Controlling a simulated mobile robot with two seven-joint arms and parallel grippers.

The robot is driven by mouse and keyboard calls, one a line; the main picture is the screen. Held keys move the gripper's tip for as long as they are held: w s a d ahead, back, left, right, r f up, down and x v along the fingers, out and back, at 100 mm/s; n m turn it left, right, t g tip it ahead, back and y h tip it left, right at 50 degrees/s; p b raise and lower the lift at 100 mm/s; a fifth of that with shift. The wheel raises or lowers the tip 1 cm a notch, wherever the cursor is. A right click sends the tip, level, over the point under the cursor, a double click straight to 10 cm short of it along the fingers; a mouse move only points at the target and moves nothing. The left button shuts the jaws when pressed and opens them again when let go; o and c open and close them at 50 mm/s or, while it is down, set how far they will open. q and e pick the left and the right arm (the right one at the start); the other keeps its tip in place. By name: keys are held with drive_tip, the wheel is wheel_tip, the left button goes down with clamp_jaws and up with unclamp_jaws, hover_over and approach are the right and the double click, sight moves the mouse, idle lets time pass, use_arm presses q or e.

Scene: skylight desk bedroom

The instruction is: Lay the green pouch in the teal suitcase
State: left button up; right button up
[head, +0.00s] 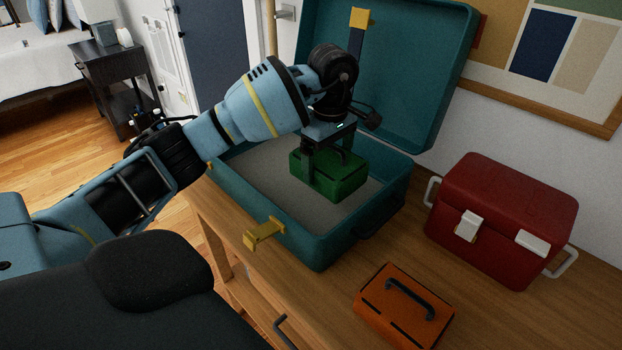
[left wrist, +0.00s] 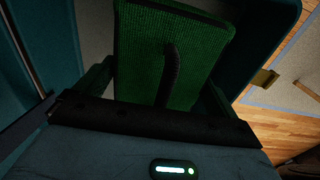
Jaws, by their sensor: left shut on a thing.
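The teal suitcase (head: 290,236) stands open on the wooden desk, its lid raised at the back. The green pouch (head: 343,180) is in my left gripper (head: 328,165), inside the outline of the suitcase's open base. The gripper is shut on the pouch from above. In the left wrist view the pouch (left wrist: 172,45) fills the middle, with its dark handle upright in the picture and a finger at each side. I cannot tell whether the pouch touches the suitcase's grey floor (head: 262,165). My right gripper is not in view.
A red cooler box (head: 508,215) with white latches stands right of the suitcase. An orange pouch (head: 405,312) with a dark handle lies in front of it. The raised lid (head: 420,80) is close behind my left wrist. A yellow latch (head: 264,233) sticks out at the suitcase's front.

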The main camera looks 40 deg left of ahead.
use_arm(q)
drive_tip(key=shift+f, duration=4.35)
drive_tip(key=shift+f, duration=0.1)
drive_tip(key=shift+f, duration=0.1)
drive_tip(key=o, duration=0.7)
wheel_tip(320, 180, up, 12)
drive_tip(key=shift+r, duration=0.2)
